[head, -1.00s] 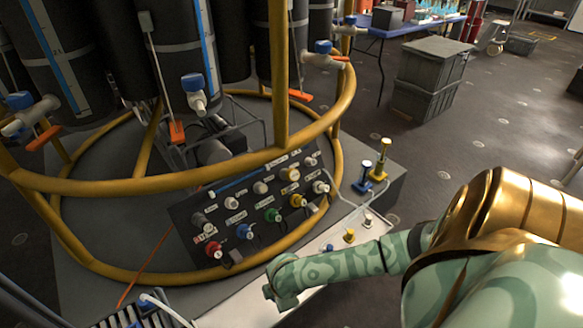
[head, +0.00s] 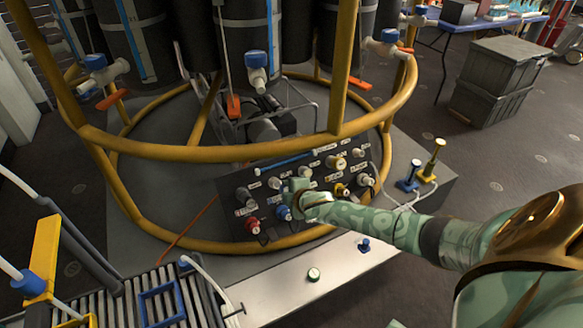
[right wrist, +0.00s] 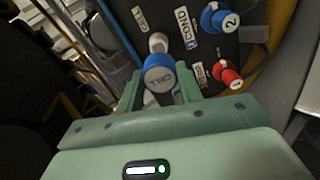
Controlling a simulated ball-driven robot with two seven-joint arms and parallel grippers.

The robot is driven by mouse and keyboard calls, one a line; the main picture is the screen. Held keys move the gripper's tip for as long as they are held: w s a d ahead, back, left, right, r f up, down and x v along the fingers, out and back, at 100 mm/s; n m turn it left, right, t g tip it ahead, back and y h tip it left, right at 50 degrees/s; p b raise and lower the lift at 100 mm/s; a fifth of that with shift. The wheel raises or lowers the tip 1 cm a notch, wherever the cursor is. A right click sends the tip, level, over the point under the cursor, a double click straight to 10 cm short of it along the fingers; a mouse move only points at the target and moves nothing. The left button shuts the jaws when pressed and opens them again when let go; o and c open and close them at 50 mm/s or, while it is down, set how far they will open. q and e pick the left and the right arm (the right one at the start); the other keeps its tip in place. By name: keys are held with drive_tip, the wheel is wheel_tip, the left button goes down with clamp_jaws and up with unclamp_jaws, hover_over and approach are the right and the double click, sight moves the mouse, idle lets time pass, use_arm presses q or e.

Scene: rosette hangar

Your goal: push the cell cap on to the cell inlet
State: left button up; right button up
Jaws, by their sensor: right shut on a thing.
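The cell cap (right wrist: 159,76) is round and blue with CELL on its face. In the right wrist view it sits between the green fingers of my right gripper (right wrist: 157,88), which is shut on it. The cell inlet (right wrist: 158,42) is a pale stub just beyond the cap, partly hidden by it, beside a CELL label (right wrist: 139,18) on the dark panel. I cannot tell whether cap and inlet touch. In the head view my right gripper (head: 297,199) is at the panel (head: 232,190) and hides the cap. My left gripper is out of view.
A blue cap marked 2 (right wrist: 220,18) and a red one (right wrist: 227,72) stand close by on the panel. A yellow frame rail (head: 240,150) runs above it.

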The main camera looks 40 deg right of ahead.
drive_tip(key=shift+x, duration=2.9)
drive_tip(key=shift+r, duration=0.1)
drive_tip(key=shift+w, duration=0.15)
drive_tip(key=shift+w+f, duration=0.2)
drive_tip(key=shift+f, duration=0.1)
drive_tip(key=shift+w+d+b, duration=0.1)
drive_tip(key=shift+b, duration=0.2)
drive_tip(key=o, duration=1)
